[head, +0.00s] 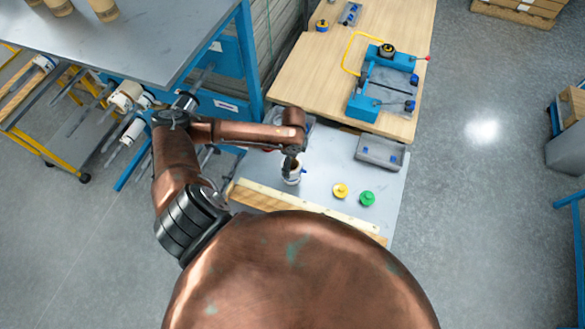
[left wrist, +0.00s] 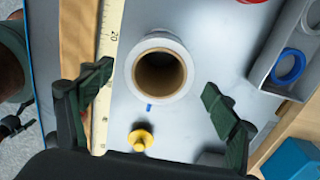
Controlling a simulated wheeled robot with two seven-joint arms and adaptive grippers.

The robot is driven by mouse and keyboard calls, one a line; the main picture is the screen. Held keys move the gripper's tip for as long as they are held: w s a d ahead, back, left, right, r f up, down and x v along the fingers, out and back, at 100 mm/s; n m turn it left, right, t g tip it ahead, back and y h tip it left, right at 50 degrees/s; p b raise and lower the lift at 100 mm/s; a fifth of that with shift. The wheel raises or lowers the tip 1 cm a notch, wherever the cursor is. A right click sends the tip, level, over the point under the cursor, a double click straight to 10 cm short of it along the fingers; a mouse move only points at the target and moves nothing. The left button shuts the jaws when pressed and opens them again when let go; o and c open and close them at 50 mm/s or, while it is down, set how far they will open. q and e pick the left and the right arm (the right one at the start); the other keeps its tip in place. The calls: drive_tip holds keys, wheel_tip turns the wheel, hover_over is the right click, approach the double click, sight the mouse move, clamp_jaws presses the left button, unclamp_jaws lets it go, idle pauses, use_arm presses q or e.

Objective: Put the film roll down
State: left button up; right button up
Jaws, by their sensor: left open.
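The film roll (left wrist: 179,48) is a pale roll with a brown cardboard core. In the left wrist view I look down into its open end, and it seems to stand upright on the grey tabletop. In the head view the roll (head: 294,180) shows just below my left gripper (head: 291,160), partly hidden by it. In the left wrist view the two dark green fingers of my left gripper (left wrist: 159,80) are spread wide, one on each side of the roll, with gaps between. My right gripper is not in view.
A ruler on a wooden strip (head: 300,204) runs along the near edge. A yellow knobbed piece (head: 341,190) and a green one (head: 367,198) stand right of the roll. A grey tray (head: 380,151) and a blue-framed device (head: 363,106) are farther back.

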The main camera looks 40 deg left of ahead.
use_arm(q)
drive_tip(key=shift+r, duration=2.05)
